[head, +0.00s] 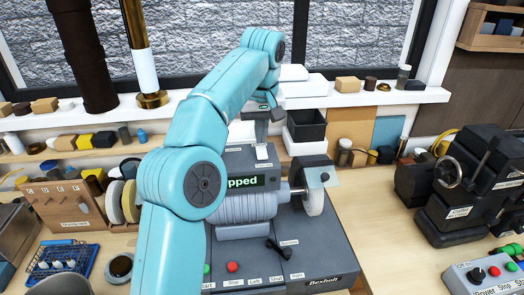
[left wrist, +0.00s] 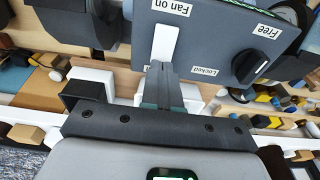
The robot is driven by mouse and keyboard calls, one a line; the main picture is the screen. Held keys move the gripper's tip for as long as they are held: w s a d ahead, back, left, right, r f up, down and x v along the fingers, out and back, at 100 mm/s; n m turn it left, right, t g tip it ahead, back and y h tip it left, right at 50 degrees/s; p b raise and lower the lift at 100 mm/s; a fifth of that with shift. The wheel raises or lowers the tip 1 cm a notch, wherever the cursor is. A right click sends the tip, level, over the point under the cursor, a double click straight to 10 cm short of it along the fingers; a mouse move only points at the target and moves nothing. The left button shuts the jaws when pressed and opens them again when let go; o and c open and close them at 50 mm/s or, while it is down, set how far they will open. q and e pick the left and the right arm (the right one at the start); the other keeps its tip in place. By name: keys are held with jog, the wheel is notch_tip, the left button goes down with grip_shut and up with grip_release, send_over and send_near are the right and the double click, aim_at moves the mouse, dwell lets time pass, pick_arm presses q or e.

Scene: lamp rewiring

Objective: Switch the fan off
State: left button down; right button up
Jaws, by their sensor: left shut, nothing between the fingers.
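The fan switch is a white lever (left wrist: 164,46) on a dark panel (left wrist: 208,45) in the left wrist view. A label reading "Fan on" (left wrist: 170,6) sits beside the lever's far end. My left gripper (left wrist: 160,68) is shut and empty, with its fingertips at the lever's near end. I cannot tell whether they touch it. In the head view my left gripper (head: 262,138) points down behind the grey machine's display (head: 240,181), which my arm partly covers. My right gripper is in neither view.
A black knob (left wrist: 262,69) sits on the same panel, between "Free" and "Locked" labels. A black open box (head: 306,128) stands behind the machine. A dark machine (head: 470,185) stands at the right. The wooden bench between the machines is clear.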

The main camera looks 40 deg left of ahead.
pick_arm(q)
jog(key=shift+w+f, duration=0.2)
jog(key=shift+s, duration=0.5)
jog(key=shift+w+f+b, duration=0.35)
jog(key=shift+w, duration=0.1)
jog(key=shift+s+f, duration=0.1)
jog(key=shift+s, duration=0.25)
jog(key=shift+w+f+b, duration=0.2)
jog(key=shift+w+b, duration=0.05)
jog(key=shift+b, duration=0.05)
jog(key=shift+s, duration=0.15)
jog(key=shift+r, duration=0.1)
jog(key=shift+w, duration=0.2)
